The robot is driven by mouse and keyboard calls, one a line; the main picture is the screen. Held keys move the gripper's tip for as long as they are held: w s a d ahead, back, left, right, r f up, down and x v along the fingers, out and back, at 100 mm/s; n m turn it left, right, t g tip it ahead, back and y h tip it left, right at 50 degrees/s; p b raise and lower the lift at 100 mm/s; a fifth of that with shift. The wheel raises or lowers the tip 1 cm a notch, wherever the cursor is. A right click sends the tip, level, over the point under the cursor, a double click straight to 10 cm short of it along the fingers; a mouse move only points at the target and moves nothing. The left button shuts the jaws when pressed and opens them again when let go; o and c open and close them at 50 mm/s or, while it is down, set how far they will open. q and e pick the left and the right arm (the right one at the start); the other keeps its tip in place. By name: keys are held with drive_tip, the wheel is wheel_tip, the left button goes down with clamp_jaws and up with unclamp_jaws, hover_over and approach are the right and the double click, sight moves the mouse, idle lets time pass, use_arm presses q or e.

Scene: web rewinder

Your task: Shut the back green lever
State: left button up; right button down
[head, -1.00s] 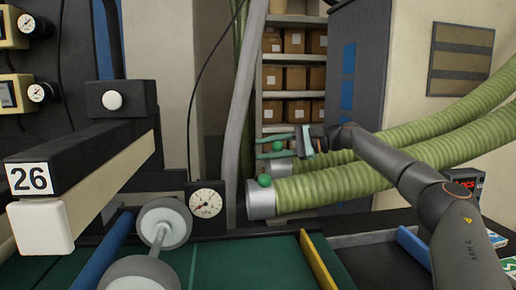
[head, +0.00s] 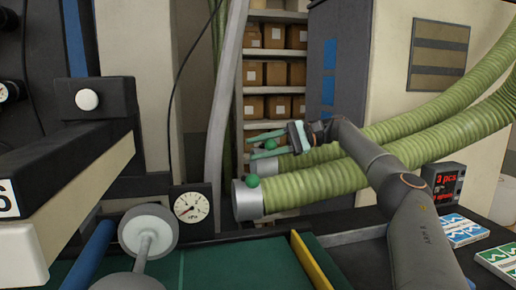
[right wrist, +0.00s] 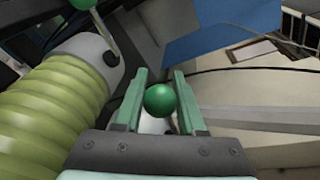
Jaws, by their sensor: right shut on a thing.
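The back green lever shows in the head view as a green ball knob (head: 270,145) by the end of the rear hose. My right gripper (head: 264,144) reaches in from the right, its two pale green fingers on either side of this knob. In the right wrist view the knob (right wrist: 160,100) sits between the fingers of the gripper (right wrist: 160,98), which is shut on the lever. Most of the lever's stem is hidden behind the knob. The front green lever's knob (head: 252,181) stands on the grey collar of the nearer hose. My left gripper is not in view.
Two ribbed green hoses (head: 330,182) run to the right beneath my right arm. A pressure gauge (head: 192,206) and a roller (head: 148,230) stand to the left. A shelf with boxes (head: 275,73) is behind. A small red display (head: 446,182) is at right.

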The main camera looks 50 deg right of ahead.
drive_tip(key=c, duration=0.5)
unclamp_jaws()
wheel_tip(320, 180, up, 3)
drive_tip(key=shift+r, duration=0.1)
drive_tip(key=shift+s+a+r+b, duration=0.1)
drive_tip(key=shift+r+b, duration=0.1)
drive_tip(key=shift+b, duration=0.1)
drive_tip(key=s+a+r+b, duration=0.4)
drive_tip(key=s+a+r, duration=0.5)
drive_tip(key=a, duration=0.1)
drive_tip(key=shift+s+r, duration=0.2)
drive_tip(key=shift+r, duration=0.05)
